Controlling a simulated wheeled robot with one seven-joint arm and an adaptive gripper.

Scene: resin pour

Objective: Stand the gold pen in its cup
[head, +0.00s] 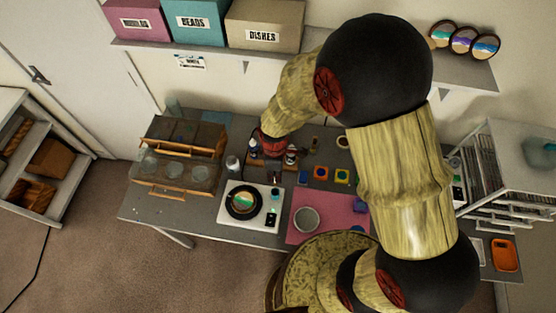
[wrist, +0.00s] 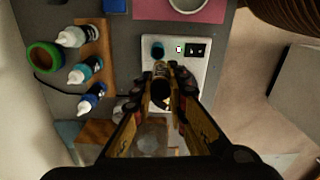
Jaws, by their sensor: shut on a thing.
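My gripper (wrist: 161,84) is shut on a slim gold-and-dark thing, which looks like the gold pen (wrist: 160,70), seen nearly end-on between the fingers. In the head view my gripper (head: 274,172) is beside the wooden bottle rack, behind the white plate device; the pen cannot be made out there. In the wrist view the held thing shows in front of the white panel (wrist: 143,32), close to a dark teal round spot (wrist: 157,48). I cannot tell whether they touch. I cannot pick out the pen's cup for certain in either view.
Several white-capped bottles (wrist: 88,71) stand by a wooden rack (wrist: 96,48), left of my gripper in the wrist view. A green-rimmed round thing (wrist: 32,52) is farther left. In the head view a grey cup (head: 306,219) stands on a pink mat (head: 330,205).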

